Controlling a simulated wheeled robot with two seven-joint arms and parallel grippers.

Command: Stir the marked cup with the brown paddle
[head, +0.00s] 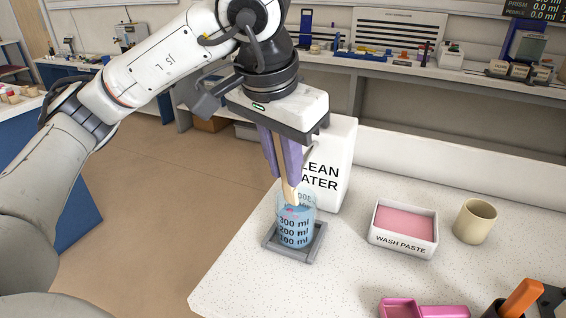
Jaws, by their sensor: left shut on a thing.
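The marked cup (296,232) is a clear beaker with ml lettering and blue liquid, standing upright on a small grey square tray (270,243). My left gripper (285,172), with purple fingers, points down just above it. It is shut on the brown paddle (289,193), a light tan stick held near upright. The paddle's lower end is inside the cup's mouth. Whether the tip touches the bottom is hard to tell. My right gripper is not in view.
A white container (333,172) lettered "CLEAN WATER", partly hidden by my gripper, stands behind the cup. Right of it are a wash paste box (404,229) and a cream mug (475,221). A pink tray (425,311) and an orange handle (521,297) are at the front right.

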